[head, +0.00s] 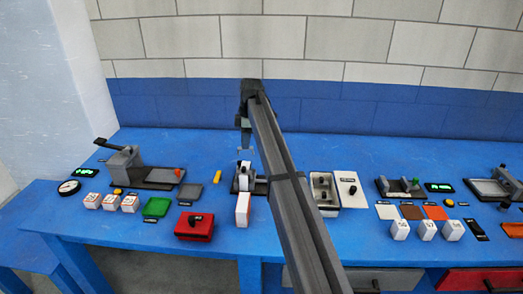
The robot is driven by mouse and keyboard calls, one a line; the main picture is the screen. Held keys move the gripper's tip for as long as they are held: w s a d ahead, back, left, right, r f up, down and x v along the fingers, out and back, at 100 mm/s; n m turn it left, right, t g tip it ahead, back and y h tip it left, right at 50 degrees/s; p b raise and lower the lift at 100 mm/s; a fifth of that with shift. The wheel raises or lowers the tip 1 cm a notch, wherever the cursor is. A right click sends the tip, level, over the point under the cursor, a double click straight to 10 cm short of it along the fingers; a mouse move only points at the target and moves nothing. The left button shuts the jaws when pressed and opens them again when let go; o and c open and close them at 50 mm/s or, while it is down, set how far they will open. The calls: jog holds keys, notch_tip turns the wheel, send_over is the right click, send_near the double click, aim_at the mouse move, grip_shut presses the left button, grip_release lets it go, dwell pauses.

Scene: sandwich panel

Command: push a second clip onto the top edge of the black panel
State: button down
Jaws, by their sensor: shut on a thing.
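My gripper (245,152) hangs at the end of my dark arm, over the middle of the blue bench. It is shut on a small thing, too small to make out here. Just below it stands a small dark stand (261,187) with a white upright part (244,172). The black panel and any clip on its top edge cannot be told apart at this size, and whether the held thing touches anything is unclear. My arm hides part of the bench to the right of the stand.
A grey tray (314,187) with small pieces and a white plate (348,188) lie right of my arm. A white upright block (243,209) stands in front of the stand. A red box (195,226) and a yellow stick (217,177) are left. The bench behind is clear.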

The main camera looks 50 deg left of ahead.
jog(key=shift+w+a+r+m, duration=0.1)
jog(key=shift+w+a+m, duration=0.15)
jog(key=shift+m, duration=0.35)
jog(key=shift+w+a+m, duration=0.15)
jog(key=shift+a+m, duration=0.2)
jog(key=shift+m, duration=0.25)
send_over(245, 164)
jog(key=shift+w+d+f, duration=0.1)
jog(key=shift+f, duration=1.15)
jog(key=shift+w+d+f, duration=0.1)
jog(key=shift+f, duration=1.1)
jog(key=shift+f, duration=1.55)
jog(key=c, duration=0.6)
grip_release()
jog(key=shift+r, duration=0.15)
